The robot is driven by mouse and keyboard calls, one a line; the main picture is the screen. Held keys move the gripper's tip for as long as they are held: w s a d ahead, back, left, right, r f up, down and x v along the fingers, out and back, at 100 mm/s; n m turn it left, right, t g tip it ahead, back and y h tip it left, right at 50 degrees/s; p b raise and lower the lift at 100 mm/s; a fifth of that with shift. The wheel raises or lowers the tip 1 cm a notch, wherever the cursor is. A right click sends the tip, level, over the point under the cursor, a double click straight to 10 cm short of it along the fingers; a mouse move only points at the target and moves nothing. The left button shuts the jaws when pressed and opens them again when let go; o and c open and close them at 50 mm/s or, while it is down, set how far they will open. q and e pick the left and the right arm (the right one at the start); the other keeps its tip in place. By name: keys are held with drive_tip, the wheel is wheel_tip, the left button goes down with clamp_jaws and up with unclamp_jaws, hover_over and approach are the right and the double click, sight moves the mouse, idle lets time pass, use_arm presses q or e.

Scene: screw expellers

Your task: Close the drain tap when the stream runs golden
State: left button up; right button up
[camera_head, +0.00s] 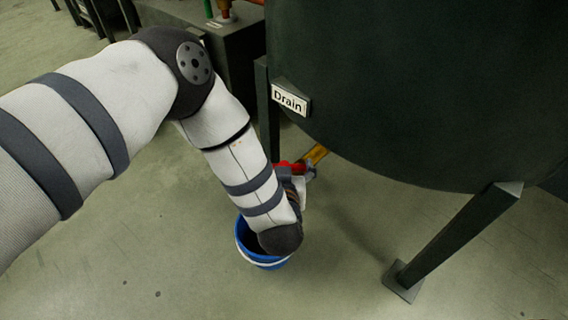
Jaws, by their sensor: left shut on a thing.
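The drain tap is under the dark tank (420,90), below a white "Drain" label (290,99). Its brass pipe (317,154) and red handle (283,165) show past my left arm. My left gripper (303,174) is at the tap, shut on the red handle; the arm hides most of the grip. A blue bucket (243,241) stands on the floor below, partly covered by my wrist. The stream and the inside of the bucket are mostly hidden, so I cannot tell the stream's colour. My right gripper is not in view.
The tank stands on dark legs, one with a foot plate (403,281) right of the bucket and one (268,125) behind my arm. A dark machine base (235,60) stands at the back. The concrete floor (150,250) is clear left and in front.

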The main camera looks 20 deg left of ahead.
use_arm(q)
drive_tip(key=shift+r, duration=0.1)
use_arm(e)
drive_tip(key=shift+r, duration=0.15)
use_arm(q)
drive_tip(key=shift+r+m+h+p, duration=0.1)
drive_tip(key=shift+m+h+p, duration=0.5)
drive_tip(key=shift+h+p, duration=0.15)
drive_tip(key=m+h+p, duration=0.1)
drive_tip(key=m+h, duration=0.1)
drive_tip(key=shift+t+h+p, duration=0.35)
drive_tip(key=shift+t+p, duration=0.05)
drive_tip(key=shift+m+h+p, duration=0.5)
drive_tip(key=shift+m+h, duration=0.6)
drive_tip(key=shift+m, duration=0.1)
drive_tip(key=shift+f+m+g+h, duration=0.25)
drive_tip(key=shift+m+g+h, duration=0.25)
drive_tip(key=shift+m+h, duration=0.7)
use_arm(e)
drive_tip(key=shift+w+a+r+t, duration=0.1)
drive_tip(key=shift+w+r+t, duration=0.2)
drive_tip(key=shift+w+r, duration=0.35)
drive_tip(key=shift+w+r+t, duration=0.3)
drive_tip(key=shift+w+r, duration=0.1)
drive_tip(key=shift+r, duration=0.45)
use_arm(q)
drive_tip(key=shift+h, duration=0.3)
drive_tip(key=o, duration=1.1)
